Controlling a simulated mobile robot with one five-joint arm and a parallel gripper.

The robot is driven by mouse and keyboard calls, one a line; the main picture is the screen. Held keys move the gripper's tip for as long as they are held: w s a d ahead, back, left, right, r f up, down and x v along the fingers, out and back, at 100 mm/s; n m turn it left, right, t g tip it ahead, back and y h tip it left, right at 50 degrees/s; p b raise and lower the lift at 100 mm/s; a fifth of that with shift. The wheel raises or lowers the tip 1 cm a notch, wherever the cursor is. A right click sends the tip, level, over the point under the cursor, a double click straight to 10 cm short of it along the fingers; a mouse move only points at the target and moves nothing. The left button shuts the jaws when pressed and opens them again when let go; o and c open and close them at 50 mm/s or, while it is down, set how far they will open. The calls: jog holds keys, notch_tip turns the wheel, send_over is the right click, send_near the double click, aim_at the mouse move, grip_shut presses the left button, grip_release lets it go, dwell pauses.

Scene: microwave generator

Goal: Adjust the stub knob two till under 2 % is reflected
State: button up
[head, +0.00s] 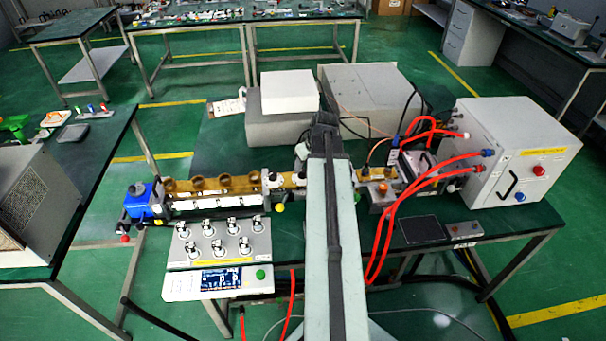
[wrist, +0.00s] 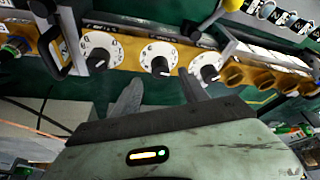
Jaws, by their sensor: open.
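In the wrist view, three white dials with black knobs sit in a row on a yellow waveguide (wrist: 125,57): a left knob (wrist: 98,60), a middle knob (wrist: 160,66) and a right knob (wrist: 209,73). Their small labels are too blurred to tell which is two. My gripper (wrist: 159,78) is open, its two grey fingers pointing at the row. The middle knob appears between the fingertips; no contact is visible. In the head view, my arm hides the gripper and most of the dials. A display panel (head: 220,278) is lit, but its figures are too small to read.
A control box with several knobs (head: 228,245) stands at the bench front. Red hoses (head: 398,205) run to a white cabinet (head: 515,155) on the right. In the wrist view, dark clamp handles (wrist: 49,50) rise beside the left dial; brass ports (wrist: 235,75) are right.

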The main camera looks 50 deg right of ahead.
aim_at(303, 171)
jog(key=b+x, duration=0.5)
jog(key=x, duration=0.1)
jog(key=shift+f, duration=0.25)
jog(key=shift+r, duration=0.1)
grip_shut()
